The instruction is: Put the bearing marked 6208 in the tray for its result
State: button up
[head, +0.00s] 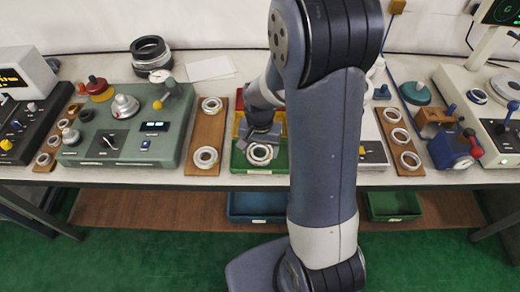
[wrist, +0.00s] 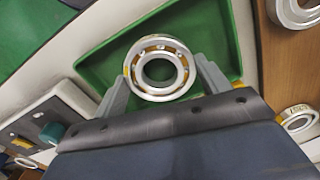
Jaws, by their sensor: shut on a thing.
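My gripper (wrist: 162,85) is shut on a silver bearing ring (wrist: 159,47) with a brass-coloured cage, one finger on each side. In the wrist view the ring lies flat-on over the green tray (wrist: 95,66). In the head view the held bearing (head: 259,153) is at the green tray (head: 239,165), the nearest of a row of coloured trays. I cannot tell whether it touches the tray floor. No number is readable on it. Behind are a yellow tray (head: 239,123) and a red tray (head: 239,101), partly hidden by my arm.
A wooden board (head: 207,133) with bearings (head: 205,157) stands left of the trays; another board (head: 401,142) with rings stands right. A green test device (head: 110,150) is further left. A blue bin (head: 255,205) sits below the table.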

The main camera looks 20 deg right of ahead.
jog(key=shift+f, duration=0.35)
jog(key=shift+f, duration=0.15)
jog(key=o, duration=1.3)
notch_tip(320, 180, up, 12)
notch_tip(320, 180, down, 12)
jog(key=shift+r, duration=1.85)
